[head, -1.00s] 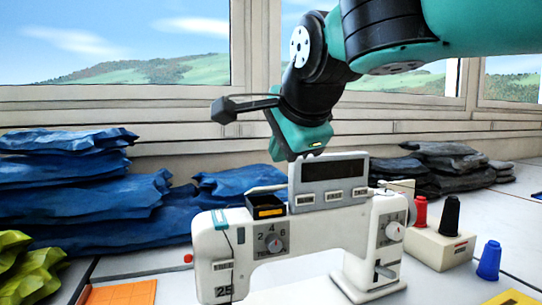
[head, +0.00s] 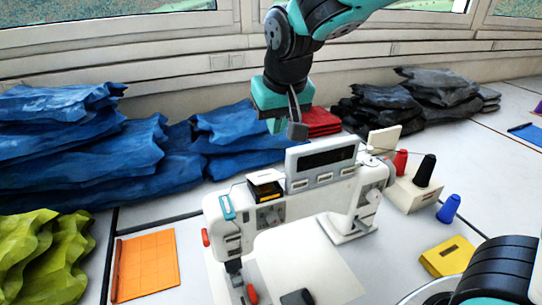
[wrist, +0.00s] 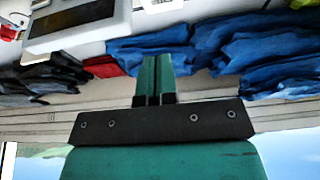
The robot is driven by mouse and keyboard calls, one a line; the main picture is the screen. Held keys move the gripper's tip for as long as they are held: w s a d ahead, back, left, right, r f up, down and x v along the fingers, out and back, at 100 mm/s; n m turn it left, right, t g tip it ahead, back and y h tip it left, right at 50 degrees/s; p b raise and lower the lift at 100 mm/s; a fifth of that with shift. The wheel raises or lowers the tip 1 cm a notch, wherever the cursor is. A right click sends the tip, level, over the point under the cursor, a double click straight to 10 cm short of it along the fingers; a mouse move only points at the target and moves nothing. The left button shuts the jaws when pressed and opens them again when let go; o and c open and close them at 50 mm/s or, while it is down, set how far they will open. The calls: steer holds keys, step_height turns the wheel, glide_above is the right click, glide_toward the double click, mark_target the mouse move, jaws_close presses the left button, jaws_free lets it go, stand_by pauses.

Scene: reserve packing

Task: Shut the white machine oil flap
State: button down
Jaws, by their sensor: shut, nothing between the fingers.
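The white sewing machine (head: 300,208) stands on the table, with a grey display panel (head: 322,163) upright on top. A pale plate (head: 384,140) stands upright by the right end of its top. It looks like a raised flap, but I cannot tell for sure that it is the oil flap or where its hinge is. A small black and yellow box (head: 265,187) sits on the machine's top left. My gripper (head: 277,126) is shut and empty, above and behind the machine, left of the pale plate. Its closed fingers (wrist: 153,78) also show in the wrist view, apart from the machine.
Blue fabric piles (head: 90,145) lie at the left and behind. Red cloth (head: 321,122) and dark fabric (head: 415,100) lie behind. Thread spools (head: 424,170) stand right of the machine. An orange mat (head: 147,265) and green fabric (head: 42,250) lie front left.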

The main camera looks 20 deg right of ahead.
steer(key=p, duration=0.2)
glide_above(270, 178)
steer(key=f, duration=0.8)
steer(key=shift+w, duration=0.2)
steer(key=f, duration=0.1)
steer(key=s+f+p, duration=0.1)
steer(key=f, duration=0.1)
steer(key=shift+s, duration=0.1)
steer(key=shift+s+f+p, duration=0.15)
steer(key=shift+f+p, duration=0.15)
steer(key=shift+f, duration=0.25)
steer(key=shift+f, duration=0.25)
steer(key=f+b, duration=0.1)
steer(key=s+f+b, duration=0.1)
steer(key=b, duration=0.1)
steer(key=s+f+b, duration=0.1)
steer(key=f+b, duration=0.1)
steer(key=shift+a+f, duration=0.1)
steer(key=shift+s, duration=0.1)
steer(key=shift+r, duration=0.2)
